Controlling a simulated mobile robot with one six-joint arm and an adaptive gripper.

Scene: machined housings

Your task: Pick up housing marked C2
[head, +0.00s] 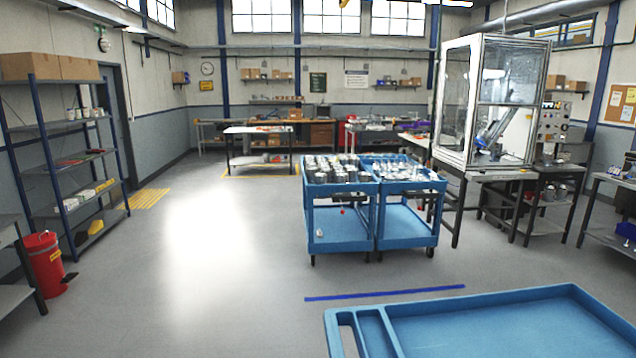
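Several grey metal housings (335,170) stand crowded on the top of the left blue cart (341,190) in mid-room. More metal parts (400,172) stand on the top of the right blue cart (412,188) beside it. They are too small to read any marking, so I cannot tell which one is C2. My gripper is not in the head view.
An empty blue tray top (500,325) fills the lower right. A blue floor line (385,293) lies between it and the carts. A glass enclosure (490,100) stands right, shelving (70,150) and a red bin (45,262) left. The floor left of the carts is clear.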

